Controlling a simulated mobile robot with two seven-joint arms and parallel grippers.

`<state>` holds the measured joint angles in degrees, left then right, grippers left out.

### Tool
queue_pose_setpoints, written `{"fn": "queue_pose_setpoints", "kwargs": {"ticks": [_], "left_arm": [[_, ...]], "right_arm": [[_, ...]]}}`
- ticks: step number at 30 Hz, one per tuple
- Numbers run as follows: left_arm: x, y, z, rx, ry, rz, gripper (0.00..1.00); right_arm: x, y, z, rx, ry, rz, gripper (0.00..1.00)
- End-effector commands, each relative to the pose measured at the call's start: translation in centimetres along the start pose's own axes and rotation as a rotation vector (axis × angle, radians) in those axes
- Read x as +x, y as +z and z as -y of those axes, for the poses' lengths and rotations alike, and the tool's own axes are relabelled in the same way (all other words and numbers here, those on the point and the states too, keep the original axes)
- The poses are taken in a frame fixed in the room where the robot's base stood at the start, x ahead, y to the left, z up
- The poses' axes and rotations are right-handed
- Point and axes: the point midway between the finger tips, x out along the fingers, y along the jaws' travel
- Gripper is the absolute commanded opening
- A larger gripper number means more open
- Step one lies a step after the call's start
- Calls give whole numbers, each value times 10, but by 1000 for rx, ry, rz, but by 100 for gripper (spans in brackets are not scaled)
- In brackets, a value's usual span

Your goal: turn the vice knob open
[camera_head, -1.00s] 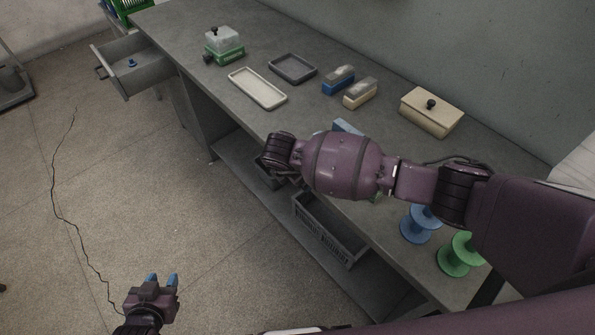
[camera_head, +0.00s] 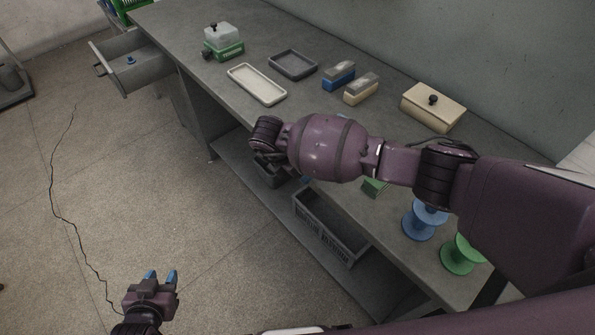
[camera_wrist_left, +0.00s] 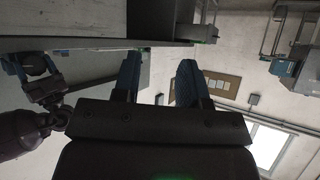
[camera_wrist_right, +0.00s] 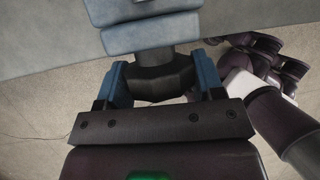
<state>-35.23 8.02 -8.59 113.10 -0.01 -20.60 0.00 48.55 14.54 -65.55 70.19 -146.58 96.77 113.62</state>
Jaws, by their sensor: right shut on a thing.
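The vice (camera_wrist_right: 150,28) shows in the right wrist view as stacked blue blocks at the top of the picture. Its dark, faceted knob (camera_wrist_right: 160,78) sits below them, between the blue fingers of my right gripper (camera_wrist_right: 165,85). The right gripper is shut on the knob, with a finger at each side. In the head view my right arm hides the vice and knob. My left gripper (camera_head: 161,277) hangs over the floor at lower left, open and empty. Its two separated fingers also show in the left wrist view (camera_wrist_left: 158,85).
The grey bench (camera_head: 205,85) carries a cream tray (camera_head: 257,84), a dark tray (camera_head: 293,65), a lidded cream box (camera_head: 433,106) and a green-based unit (camera_head: 223,44). Blue (camera_head: 424,220) and green spools (camera_head: 462,255) stand near its front edge. A crate (camera_head: 328,228) sits below. A drawer (camera_head: 132,68) is open.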

Motion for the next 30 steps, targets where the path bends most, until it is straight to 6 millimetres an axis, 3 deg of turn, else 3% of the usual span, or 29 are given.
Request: {"fn": "queue_pose_setpoints", "kwargs": {"ticks": [9,20,21,24,26,30], "left_arm": [[12,5,-2,2,2,-14,39],[12,0,-2,4,3,-23,39],[12,0,-2,5,3,-23,39],[12,0,-2,5,3,-24,39],[12,0,-2,5,3,-24,39],[12,0,-2,5,3,-24,39]], "right_arm": [[1,-1,-1,-88,-210,1,38],[0,0,0,-93,-226,-1,38],[0,0,0,-93,-226,-1,66],[0,0,0,-93,-226,-1,82],[0,0,0,-93,-225,0,87],[0,0,0,-93,-225,0,87]]}}
